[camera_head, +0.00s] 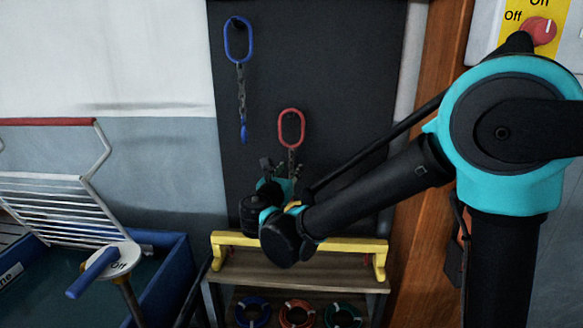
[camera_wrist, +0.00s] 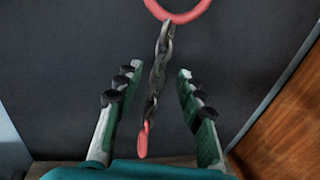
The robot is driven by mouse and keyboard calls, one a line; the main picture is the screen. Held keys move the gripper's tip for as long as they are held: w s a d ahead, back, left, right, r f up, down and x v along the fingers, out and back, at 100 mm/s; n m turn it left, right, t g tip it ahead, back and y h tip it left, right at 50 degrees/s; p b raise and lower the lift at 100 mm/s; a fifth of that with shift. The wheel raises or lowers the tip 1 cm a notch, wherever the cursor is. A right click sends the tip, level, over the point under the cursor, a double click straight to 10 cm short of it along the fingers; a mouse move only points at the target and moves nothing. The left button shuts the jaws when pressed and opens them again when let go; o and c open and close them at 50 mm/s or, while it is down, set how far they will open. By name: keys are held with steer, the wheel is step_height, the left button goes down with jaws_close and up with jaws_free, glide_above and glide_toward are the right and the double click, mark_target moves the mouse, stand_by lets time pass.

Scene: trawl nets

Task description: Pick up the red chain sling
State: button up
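The red chain sling has a red oval ring (camera_head: 291,127) hanging on the dark board, with a grey chain below it. In the wrist view the lower part of the red ring (camera_wrist: 180,12) is at the top, and the chain (camera_wrist: 159,70) hangs down to a small red hook (camera_wrist: 143,140). My gripper (camera_wrist: 157,82) is open, with one finger on each side of the chain and no clear contact. In the head view my gripper (camera_head: 279,170) is just below the red ring, and my wrist hides the lower chain.
A blue chain sling (camera_head: 238,40) hangs at upper left on the same dark board (camera_head: 335,60). A blue tank (camera_head: 175,265) is at left. A wooden post (camera_head: 425,130) and a red switch (camera_head: 541,30) are at right.

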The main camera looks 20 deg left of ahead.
mark_target(290, 167)
steer(key=w, duration=0.3)
steer(key=shift+w+a, duration=0.1)
steer(key=shift+a, duration=0.05)
jaws_close()
stand_by(0.3)
